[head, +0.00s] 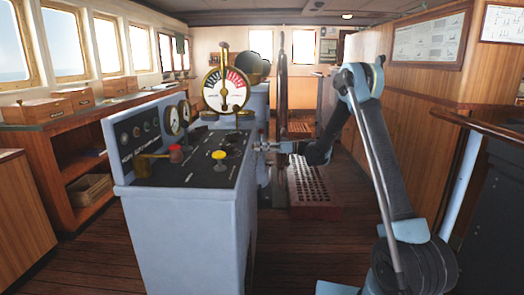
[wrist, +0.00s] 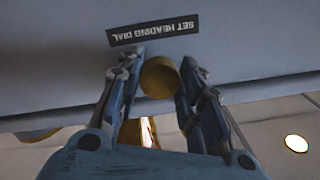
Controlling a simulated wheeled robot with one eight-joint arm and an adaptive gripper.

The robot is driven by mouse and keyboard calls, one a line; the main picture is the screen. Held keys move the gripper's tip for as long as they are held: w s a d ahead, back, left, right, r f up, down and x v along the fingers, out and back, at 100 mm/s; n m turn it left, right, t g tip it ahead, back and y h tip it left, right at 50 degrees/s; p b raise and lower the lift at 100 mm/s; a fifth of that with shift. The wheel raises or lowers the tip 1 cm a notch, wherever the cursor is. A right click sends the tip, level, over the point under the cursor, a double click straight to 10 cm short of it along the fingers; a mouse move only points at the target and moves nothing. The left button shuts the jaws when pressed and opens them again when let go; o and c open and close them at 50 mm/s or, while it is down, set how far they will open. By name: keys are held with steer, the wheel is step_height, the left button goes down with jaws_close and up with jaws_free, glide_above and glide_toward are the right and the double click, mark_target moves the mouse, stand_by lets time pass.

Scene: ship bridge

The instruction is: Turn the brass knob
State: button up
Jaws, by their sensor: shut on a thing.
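The brass knob (wrist: 160,77) shows in the wrist view as a round, dull gold shape on the grey console face, beside a dark label reading "SET HEADING DIAL", which appears upside down. My gripper (wrist: 163,80) has one finger on each side of the knob and is shut on it. In the head view my gripper (head: 262,147) reaches from the right to the right side of the grey console (head: 190,222). The knob cannot be made out in the head view.
The console top carries a red knob (head: 176,153), a yellow knob (head: 219,156), a brass lever (head: 147,162) and a round red-and-white dial (head: 226,91). A wooden counter (head: 72,120) runs along the left windows.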

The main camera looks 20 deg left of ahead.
steer(key=m, duration=2.4)
steer(key=shift+r+m+t, duration=0.2)
steer(key=shift+m+t, duration=0.1)
steer(key=shift+t, duration=0.1)
steer(key=shift+m, duration=0.3)
steer(key=o, duration=1.1)
steer(key=shift+c, duration=0.2)
steer(key=v, duration=1.2)
steer(key=shift+f, duration=0.25)
